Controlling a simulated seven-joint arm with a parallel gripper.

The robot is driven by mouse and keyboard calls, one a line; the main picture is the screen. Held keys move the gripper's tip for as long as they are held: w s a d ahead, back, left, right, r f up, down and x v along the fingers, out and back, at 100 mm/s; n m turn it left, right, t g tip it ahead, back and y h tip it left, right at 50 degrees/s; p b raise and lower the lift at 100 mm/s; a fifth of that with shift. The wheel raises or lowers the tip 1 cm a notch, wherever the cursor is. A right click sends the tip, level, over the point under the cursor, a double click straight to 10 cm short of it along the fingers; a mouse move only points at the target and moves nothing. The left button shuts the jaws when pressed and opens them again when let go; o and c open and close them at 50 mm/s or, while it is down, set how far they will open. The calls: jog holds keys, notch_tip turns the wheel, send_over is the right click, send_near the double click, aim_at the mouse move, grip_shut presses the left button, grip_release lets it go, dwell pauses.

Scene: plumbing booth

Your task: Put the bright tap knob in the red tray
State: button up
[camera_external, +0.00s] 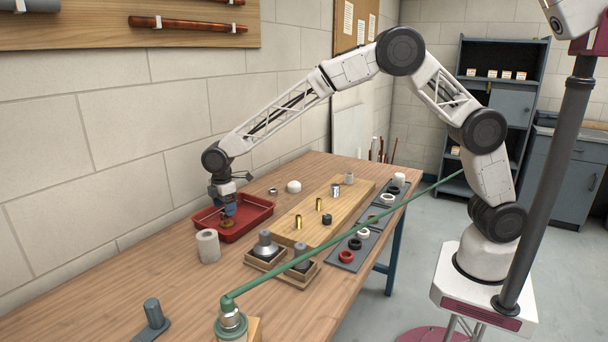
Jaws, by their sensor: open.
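The red tray (259,213) lies on the wooden table near the wall. My gripper (228,213) points down into its left part, with its jaws open. A small brass-coloured piece (228,223), possibly the bright tap knob, is in the tray directly below the fingertips. It is small and partly hidden, so I cannot tell its shape, or whether the fingers touch it. Two grey metal pieces also stand in wooden holders in front of the tray: a lighter one (265,244) and a darker one (301,257).
A pale hollow cylinder (208,246) stands close to the tray's front left. A wooden board (290,222) with small brass and steel fittings lies to the right, beside dark mats (347,259) with rings. A green pipe (370,222) crosses the foreground. The left table area is mostly clear.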

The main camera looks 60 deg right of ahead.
jog(key=shift+r, duration=3.45)
jog(key=shift+d+r, duration=0.15)
jog(key=s+d+r+m, duration=0.2)
jog(key=s+d+r, duration=0.45)
jog(key=d, duration=0.35)
jog(key=s+d+r+m+t, duration=0.1)
jog(key=s+d+r+m, duration=0.3)
jog(key=s+d, duration=0.45)
jog(key=s+d+r+m, duration=0.1)
jog(key=s+d+r, duration=0.6)
jog(key=d, duration=0.4)
jog(key=s+d+f+m, duration=0.1)
jog(key=s+d, duration=0.4)
jog(key=s, duration=0.6)
jog(key=s+d+f+m+t, duration=0.1)
jog(key=s+d+m, duration=0.3)
jog(key=s, duration=0.6)
jog(key=s+d+f+m, duration=0.2)
jog(key=s+d, duration=0.4)
jog(key=s, duration=0.5)
jog(key=shift+s+f+m+t, duration=0.3)
jog(key=shift+f+m, duration=0.1)
jog(key=shift+m, duration=0.2)
